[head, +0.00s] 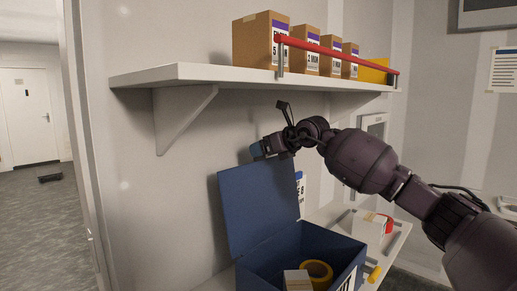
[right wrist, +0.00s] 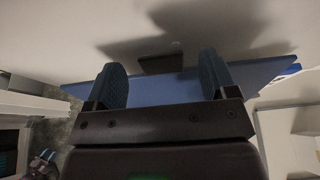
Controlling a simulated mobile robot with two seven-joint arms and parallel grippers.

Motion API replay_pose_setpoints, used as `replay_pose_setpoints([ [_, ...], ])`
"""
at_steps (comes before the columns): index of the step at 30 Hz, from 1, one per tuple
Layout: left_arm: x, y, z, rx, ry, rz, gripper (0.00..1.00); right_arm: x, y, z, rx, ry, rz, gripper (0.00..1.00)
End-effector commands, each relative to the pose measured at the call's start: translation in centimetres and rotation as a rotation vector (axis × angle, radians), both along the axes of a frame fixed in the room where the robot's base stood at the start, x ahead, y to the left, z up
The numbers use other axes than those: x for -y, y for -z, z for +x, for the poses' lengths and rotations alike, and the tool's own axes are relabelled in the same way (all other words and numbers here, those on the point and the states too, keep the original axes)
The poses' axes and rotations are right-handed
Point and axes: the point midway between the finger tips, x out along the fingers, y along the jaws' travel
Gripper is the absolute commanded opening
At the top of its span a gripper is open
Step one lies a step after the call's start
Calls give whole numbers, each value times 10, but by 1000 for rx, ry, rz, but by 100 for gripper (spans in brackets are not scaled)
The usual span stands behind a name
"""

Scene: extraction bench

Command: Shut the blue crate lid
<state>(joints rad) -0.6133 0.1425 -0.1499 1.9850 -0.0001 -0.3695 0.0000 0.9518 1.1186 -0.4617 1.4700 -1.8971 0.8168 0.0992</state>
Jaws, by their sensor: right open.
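The blue crate (head: 270,262) stands on the lower surface at the bottom of the head view. Its blue lid (head: 258,205) is open and stands up against the wall side. My right gripper (head: 262,149) is at the top edge of the lid, near its upper right corner; I cannot tell whether it touches. In the right wrist view the fingers of my right gripper (right wrist: 162,82) are spread apart, with the blue lid (right wrist: 180,88) behind and between them.
Inside the crate are a yellow tape roll (head: 317,270) and a small box (head: 298,280). A white box (head: 369,226) stands right of the crate. Above, a shelf (head: 200,75) with a red rail (head: 335,51) carries several cardboard boxes (head: 262,40).

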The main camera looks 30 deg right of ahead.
Motion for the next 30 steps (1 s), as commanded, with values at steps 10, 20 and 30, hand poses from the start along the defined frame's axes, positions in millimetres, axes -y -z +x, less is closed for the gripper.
replay_pose_setpoints([
  [10,1,-13,7,19,4,0,43,-10,12,26,0,-1,-1,79],
  [20,1,-12,7,18,4,0,43,-10,13,27,0,-1,-1,70],
  [30,1,-11,6,14,3,-1,43,-10,12,27,0,-1,-1,17],
])
